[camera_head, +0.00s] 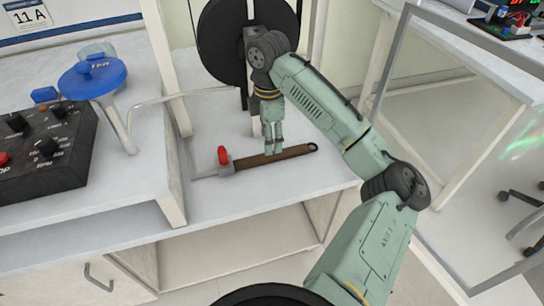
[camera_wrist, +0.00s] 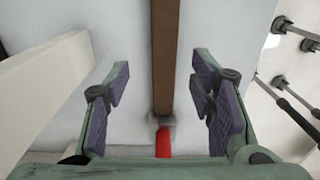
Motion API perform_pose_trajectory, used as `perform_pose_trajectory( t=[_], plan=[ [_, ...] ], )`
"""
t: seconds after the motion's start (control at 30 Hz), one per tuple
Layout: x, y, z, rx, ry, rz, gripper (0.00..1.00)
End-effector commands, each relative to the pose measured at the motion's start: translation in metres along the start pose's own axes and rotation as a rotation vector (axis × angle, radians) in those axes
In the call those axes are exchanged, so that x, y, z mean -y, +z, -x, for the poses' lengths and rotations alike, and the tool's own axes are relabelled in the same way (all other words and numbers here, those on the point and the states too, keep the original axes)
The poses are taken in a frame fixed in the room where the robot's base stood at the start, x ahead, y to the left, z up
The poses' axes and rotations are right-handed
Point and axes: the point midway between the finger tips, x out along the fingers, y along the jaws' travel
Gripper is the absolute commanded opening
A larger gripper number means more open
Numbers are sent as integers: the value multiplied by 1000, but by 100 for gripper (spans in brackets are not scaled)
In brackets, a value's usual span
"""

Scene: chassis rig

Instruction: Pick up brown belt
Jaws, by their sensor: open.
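The brown belt (camera_head: 296,152) is a straight brown strip lying on the white shelf, with a dark rounded end at right and a grey clamp-like piece at left. In the wrist view the belt (camera_wrist: 165,50) runs up the middle, from a grey end piece (camera_wrist: 161,119) beside a red part. My gripper (camera_head: 273,152) points down at the belt's middle and hides a little of it. In the wrist view my gripper (camera_wrist: 160,85) is open, with one finger on each side of the belt's line and visible gaps. I cannot tell the fingertips' height over the shelf.
A red knob (camera_head: 223,155) stands at the belt's left end. A white upright post (camera_head: 165,65) and a black disc (camera_head: 222,40) stand close to my arm. A blue-topped stand (camera_head: 93,78) and a black control box (camera_head: 45,150) are at left. The shelf front (camera_head: 250,194) is clear.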

Motion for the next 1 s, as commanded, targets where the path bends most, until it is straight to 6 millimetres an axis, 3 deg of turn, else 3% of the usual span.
perform_pose_trajectory(
  t=[0.43, 0.7, 1.0],
  plan=[
    [6, 6, -51, -1, 1, -2, 50],
    [6, 6, -55, 1, 3, -1, 50],
    [6, 6, -54, 0, 3, -1, 31]
  ],
)
